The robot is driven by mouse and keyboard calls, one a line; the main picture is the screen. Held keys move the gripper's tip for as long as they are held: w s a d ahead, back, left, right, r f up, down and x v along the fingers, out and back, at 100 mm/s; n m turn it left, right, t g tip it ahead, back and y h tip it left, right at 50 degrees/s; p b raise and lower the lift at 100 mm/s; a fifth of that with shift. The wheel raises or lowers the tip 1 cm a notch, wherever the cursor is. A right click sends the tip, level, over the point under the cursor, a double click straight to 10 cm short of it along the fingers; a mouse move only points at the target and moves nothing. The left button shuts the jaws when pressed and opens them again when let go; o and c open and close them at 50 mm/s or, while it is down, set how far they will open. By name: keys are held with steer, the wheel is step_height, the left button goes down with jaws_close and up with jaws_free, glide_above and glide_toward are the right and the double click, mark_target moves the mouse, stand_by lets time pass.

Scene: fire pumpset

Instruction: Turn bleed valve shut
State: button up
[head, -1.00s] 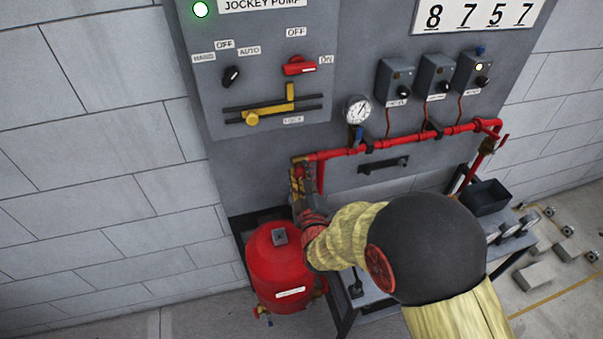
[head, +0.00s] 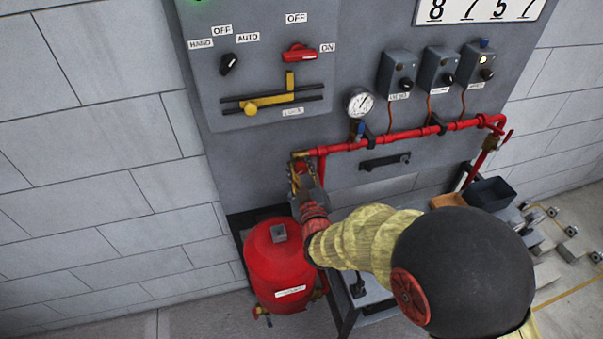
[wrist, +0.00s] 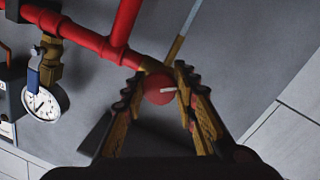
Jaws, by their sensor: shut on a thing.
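The bleed valve appears as a round red knob (wrist: 159,88) with a pale mark on its face, at the end of the red pipe in the wrist view. My gripper (wrist: 160,90) has one finger on each side of the knob and is shut on it. In the head view my gripper (head: 301,172) reaches the left end of the red pipe (head: 385,138). There the fingers mostly hide the knob, and I cannot read its angle.
A pressure gauge (head: 360,103) with a blue-handled valve (head: 360,130) sits on the pipe to the right. A red tank (head: 277,262) stands below my gripper. A grey panel (head: 265,70) with switches is above. Black and orange trays lie at the right.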

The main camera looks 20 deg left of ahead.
steer(key=m+b, duration=0.3)
steer(key=shift+f, duration=0.1)
steer(key=m+g+b, duration=0.1)
steer(key=m+b, duration=0.3)
steer(key=shift+m, duration=0.3)
steer(key=m+b, duration=0.3)
steer(key=shift+y+b, duration=0.3)
steer(key=shift+b, duration=0.05)
steer(key=m+b, duration=0.3)
steer(key=shift+m+g+y, duration=0.3)
steer(key=m+b, duration=0.1)
steer(key=m, duration=0.3)
steer(key=shift+y, duration=0.4)
steer(key=m, duration=0.4)
steer(key=shift+m+y, duration=0.3)
steer(key=shift+m, duration=0.3)
steer(key=o, duration=0.9)
steer(key=shift+o, duration=1)
